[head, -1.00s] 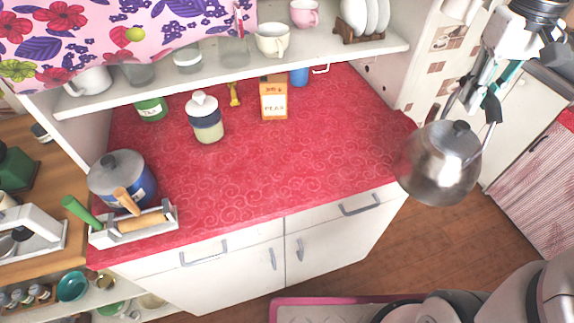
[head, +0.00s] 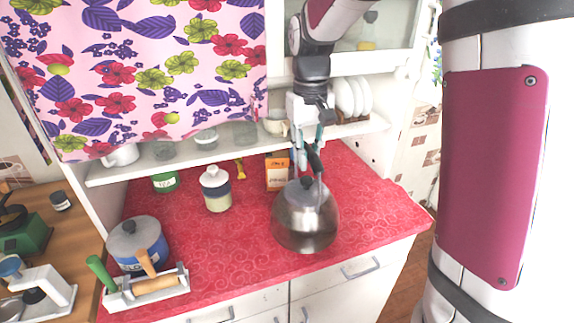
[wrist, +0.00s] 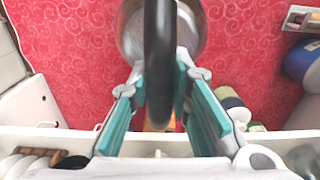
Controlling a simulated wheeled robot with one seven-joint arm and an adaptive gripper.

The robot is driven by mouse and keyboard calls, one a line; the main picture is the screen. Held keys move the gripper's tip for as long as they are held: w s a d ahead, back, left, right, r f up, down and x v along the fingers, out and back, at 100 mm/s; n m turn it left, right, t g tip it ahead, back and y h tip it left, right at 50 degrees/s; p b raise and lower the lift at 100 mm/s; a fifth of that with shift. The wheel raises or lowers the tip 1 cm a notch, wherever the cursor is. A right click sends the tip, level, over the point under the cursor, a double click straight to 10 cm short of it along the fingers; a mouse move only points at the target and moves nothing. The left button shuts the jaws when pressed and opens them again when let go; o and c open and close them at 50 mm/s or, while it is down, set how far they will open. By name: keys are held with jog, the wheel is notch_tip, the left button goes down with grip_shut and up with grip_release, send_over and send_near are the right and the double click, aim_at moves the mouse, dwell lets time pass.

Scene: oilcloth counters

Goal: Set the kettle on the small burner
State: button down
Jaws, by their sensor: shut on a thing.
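The kettle (head: 306,222) is a round, shiny steel pot with a dark lid knob and a dark arched handle. In the head view it hangs upright over the right half of the red counter. My gripper (head: 308,165) is above it, shut on its handle. In the wrist view the black handle (wrist: 158,50) runs between the teal finger pads of my gripper (wrist: 163,115), with part of the steel body behind it. I cannot tell the gap between the kettle's base and the counter. No burner shows in either view.
The red counter (head: 372,205) is bare at the right. An orange box (head: 278,172), a lidded jar (head: 215,188) and a green tin (head: 165,183) stand at the back. A blue pot (head: 138,245) and a utensil tray (head: 150,292) are at the left. A white shelf (head: 150,165) crosses above.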

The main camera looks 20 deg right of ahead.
jog(key=w+a, duration=0.2)
jog(key=a, duration=0.1)
jog(key=shift+w+a+f, duration=0.1)
jog(key=shift+w+a, duration=0.15)
jog(key=shift+f+p, duration=0.75)
jog(key=shift+f, duration=1.2)
jog(key=c, duration=1.5)
grip_release()
